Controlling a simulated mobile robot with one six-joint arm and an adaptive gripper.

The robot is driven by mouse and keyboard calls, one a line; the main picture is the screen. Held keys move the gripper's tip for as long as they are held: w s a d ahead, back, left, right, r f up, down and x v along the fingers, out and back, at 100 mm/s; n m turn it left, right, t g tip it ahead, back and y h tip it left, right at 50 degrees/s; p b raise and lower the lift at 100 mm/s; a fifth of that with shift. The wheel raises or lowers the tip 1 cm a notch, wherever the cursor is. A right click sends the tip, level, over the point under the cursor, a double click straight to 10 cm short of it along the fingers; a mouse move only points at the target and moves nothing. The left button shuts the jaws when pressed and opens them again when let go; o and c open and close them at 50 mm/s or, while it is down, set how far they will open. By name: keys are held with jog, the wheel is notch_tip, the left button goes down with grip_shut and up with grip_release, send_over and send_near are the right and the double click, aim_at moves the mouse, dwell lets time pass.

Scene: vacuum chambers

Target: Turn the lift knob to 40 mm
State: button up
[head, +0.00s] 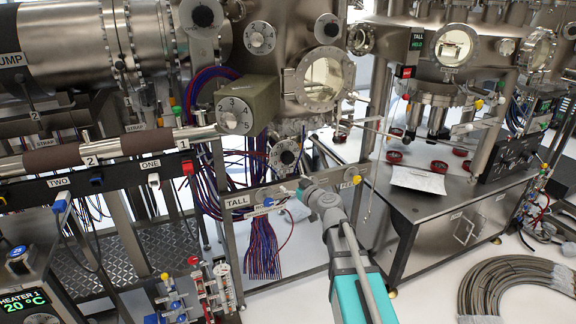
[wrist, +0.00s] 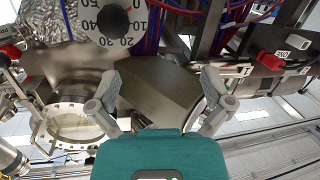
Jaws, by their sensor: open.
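A round black knob on a pale dial with a printed scale, which seems to be the lift knob (head: 287,157), sits on the chamber frame just above my gripper in the head view. In the wrist view the knob (wrist: 108,19) is upside down at the top left, cut by the edge. My gripper (head: 306,184) is open and empty, below and slightly right of the knob. In the wrist view the spread fingers of my gripper (wrist: 160,82) are apart from the knob.
An olive box (head: 257,99) with a numbered dial (head: 234,116) is up left of the knob. Red and blue cables (head: 262,245) hang below. A rail labelled TALL (head: 238,202) runs beneath. A steel table (head: 420,205) stands right; a round viewport (head: 325,80) is above.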

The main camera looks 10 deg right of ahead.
aim_at(288, 158)
jog(key=w+d, duration=0.1)
jog(key=w+d+m+t+h, duration=0.1)
jog(key=w+d+t+h+b, duration=0.1)
jog(key=d, duration=0.1)
jog(key=shift+r, duration=0.2)
jog(key=x, duration=1.3)
jog(key=shift+w+r, duration=0.15)
jog(key=shift+w, duration=0.25)
jog(key=c, duration=1)
jog(key=shift+c, duration=0.2)
